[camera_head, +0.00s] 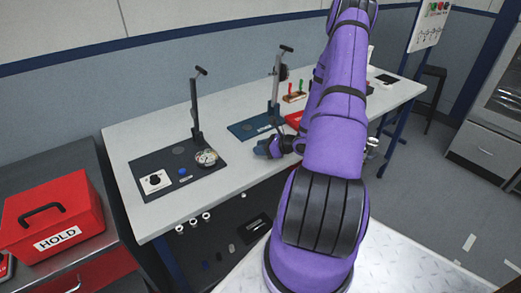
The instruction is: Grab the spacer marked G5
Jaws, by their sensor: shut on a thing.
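My gripper (268,148) is dark and small in the head view, low over the long table beside the blue base plate. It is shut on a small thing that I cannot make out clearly. No G5 marking is readable anywhere, so I cannot tell whether the held thing is the spacer. My purple arm hides part of the table behind it.
A dark fixture mat (160,165) bears a post, a white square part (155,182), a blue piece (183,172) and a round dish (206,158). A red HOLD box (52,215) stands left. The table's (130,137) left end has bare room.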

